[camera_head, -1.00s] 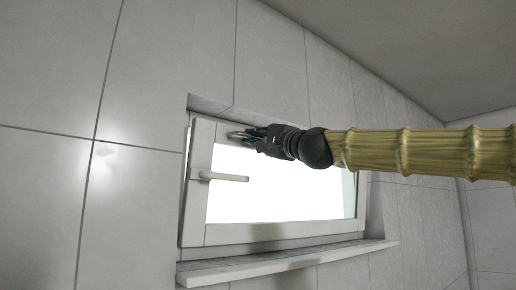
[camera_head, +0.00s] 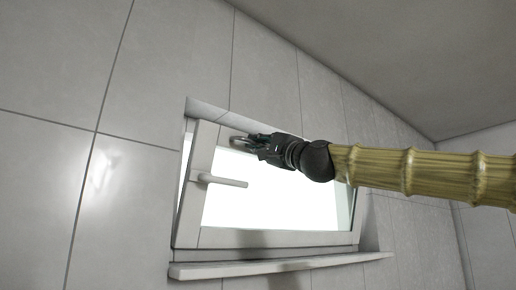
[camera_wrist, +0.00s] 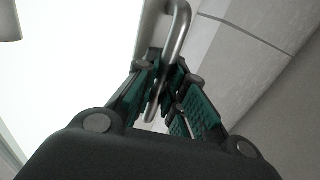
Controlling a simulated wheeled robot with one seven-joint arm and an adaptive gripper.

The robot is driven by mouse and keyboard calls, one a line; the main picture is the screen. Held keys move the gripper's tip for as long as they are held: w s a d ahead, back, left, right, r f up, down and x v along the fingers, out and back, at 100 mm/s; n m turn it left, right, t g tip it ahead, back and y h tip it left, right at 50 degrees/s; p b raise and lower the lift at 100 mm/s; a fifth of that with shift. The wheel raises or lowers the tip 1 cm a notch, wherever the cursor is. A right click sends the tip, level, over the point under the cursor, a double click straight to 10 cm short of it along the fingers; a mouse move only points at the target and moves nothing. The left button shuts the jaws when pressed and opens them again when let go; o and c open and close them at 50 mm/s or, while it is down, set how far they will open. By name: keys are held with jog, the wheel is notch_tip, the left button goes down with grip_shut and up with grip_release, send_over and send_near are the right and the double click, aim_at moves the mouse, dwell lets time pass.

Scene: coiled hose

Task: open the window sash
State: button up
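The window sash (camera_head: 270,238) is a white frame with a bright pane, set in a tiled wall recess. It stands ajar, its top leaning into the room, with a bright wedge-shaped gap along its left side. A metal bow-shaped pull handle (camera_head: 237,143) sits on its top rail. My gripper (camera_head: 250,144) is at this handle. In the wrist view, the pull handle (camera_wrist: 179,34) runs down between the teal pads of my gripper (camera_wrist: 165,78), which look closed around it. The exact contact is partly hidden by the fingers.
A white lever handle (camera_head: 222,181) on the sash's left stile points right. A sill (camera_head: 285,266) juts out below the window. Tiled wall (camera_head: 150,75) surrounds the recess, and a grey ceiling (camera_head: 400,60) slopes above. The room in front of the window looks clear.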

jog(key=o, duration=0.3)
jog(key=shift+w, duration=0.15)
jog(key=shift+o, duration=0.2)
jog(key=v, duration=1.2)
